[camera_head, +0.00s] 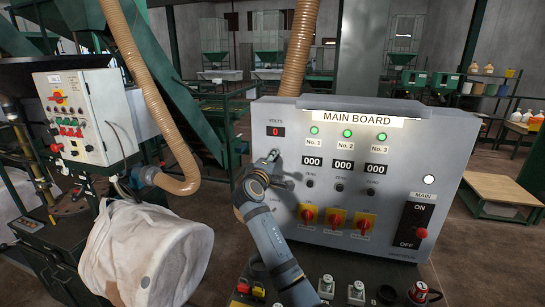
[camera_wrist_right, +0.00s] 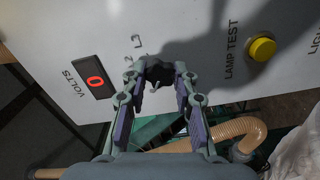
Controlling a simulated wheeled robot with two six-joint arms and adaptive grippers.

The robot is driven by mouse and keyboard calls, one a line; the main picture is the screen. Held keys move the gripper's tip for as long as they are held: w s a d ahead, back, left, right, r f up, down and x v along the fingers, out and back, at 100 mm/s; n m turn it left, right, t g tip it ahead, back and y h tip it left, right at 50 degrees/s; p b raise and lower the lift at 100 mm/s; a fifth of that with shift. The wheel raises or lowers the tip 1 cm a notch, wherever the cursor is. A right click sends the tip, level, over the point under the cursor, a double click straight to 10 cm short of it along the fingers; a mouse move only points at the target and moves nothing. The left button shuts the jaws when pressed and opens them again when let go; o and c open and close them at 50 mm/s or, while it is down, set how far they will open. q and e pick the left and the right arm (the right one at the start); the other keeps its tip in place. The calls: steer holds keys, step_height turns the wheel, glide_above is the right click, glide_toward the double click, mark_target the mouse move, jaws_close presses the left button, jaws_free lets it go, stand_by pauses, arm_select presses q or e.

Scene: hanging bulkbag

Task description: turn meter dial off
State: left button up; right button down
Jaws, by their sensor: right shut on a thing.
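The grey main board (camera_head: 430,140) stands in front of me, with a red "0" on its volts display (camera_head: 275,131). The display also shows in the right wrist view (camera_wrist_right: 95,82). My right gripper (camera_head: 284,180) is at the left part of the panel, below this display. In the right wrist view, my right gripper (camera_wrist_right: 159,74) has its fingertips on either side of a small dark dial (camera_wrist_right: 158,73) and is shut on it. Small markings sit beside the dial; its pointer is too dark to read. In the head view the hand hides the dial. My left gripper is not in view.
The board carries several green lamps (camera_head: 347,133), 000 meters, small black knobs, red-on-yellow switches (camera_head: 335,218) and a main on/off switch (camera_head: 412,224). A yellow lamp test button (camera_wrist_right: 262,47) is near my right gripper. A white bag (camera_head: 150,255) and hose (camera_head: 150,90) are left.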

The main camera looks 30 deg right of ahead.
steer(key=shift+n, duration=0.3)
steer(key=c, duration=1)
jaws_free()
steer(key=v, duration=0.7)
steer(key=shift+s+a, duration=0.15)
steer(key=shift+s, duration=0.05)
